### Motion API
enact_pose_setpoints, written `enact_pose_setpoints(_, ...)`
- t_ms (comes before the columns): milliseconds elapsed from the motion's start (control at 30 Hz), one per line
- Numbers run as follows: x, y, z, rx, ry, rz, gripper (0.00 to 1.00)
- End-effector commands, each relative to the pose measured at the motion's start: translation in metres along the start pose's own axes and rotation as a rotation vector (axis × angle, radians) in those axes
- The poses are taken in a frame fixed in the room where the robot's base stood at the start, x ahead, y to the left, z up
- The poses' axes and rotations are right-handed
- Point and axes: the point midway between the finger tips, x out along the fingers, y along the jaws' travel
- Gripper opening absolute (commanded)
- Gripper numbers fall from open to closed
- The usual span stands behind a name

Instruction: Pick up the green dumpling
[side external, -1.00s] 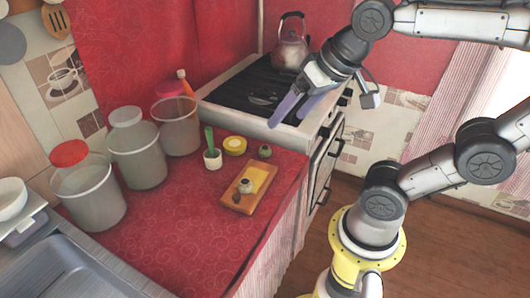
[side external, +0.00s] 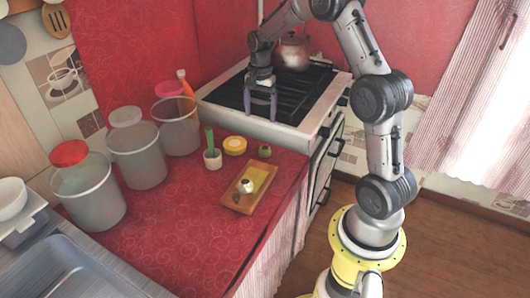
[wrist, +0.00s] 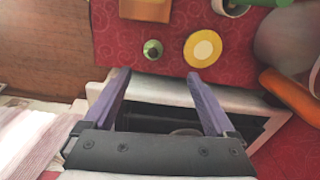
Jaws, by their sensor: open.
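The green dumpling (side external: 265,151) is a small round green thing with a dark top on the red counter, near the stove edge. In the wrist view the green dumpling (wrist: 152,49) lies just beyond my fingertips, roughly between their lines. My gripper (side external: 260,117) points down over the front part of the stove, behind the dumpling and apart from it. In the wrist view my gripper (wrist: 157,75) has its two purple fingers wide apart with nothing held between them.
A yellow round lid-like thing (side external: 235,145) sits beside the dumpling, with a white cup (side external: 212,159) holding something green to its left. A wooden board (side external: 237,203) with small items lies in front. Several tall containers (side external: 137,155) stand left; a kettle (side external: 294,52) is on the stove.

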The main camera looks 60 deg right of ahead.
Motion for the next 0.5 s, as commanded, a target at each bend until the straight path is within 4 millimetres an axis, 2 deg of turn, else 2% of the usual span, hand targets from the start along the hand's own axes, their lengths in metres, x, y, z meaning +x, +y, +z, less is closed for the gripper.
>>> enact_pose_setpoints(100, 0.015, 0.009, -0.008, 0.025, -0.016, 0.024, 0.91)
enact_pose_setpoints(267, 0.037, 0.011, -0.008, 0.026, -0.017, 0.025, 0.91)
enact_pose_setpoints(500, 0.080, 0.012, -0.007, 0.025, -0.016, 0.024, 0.91)
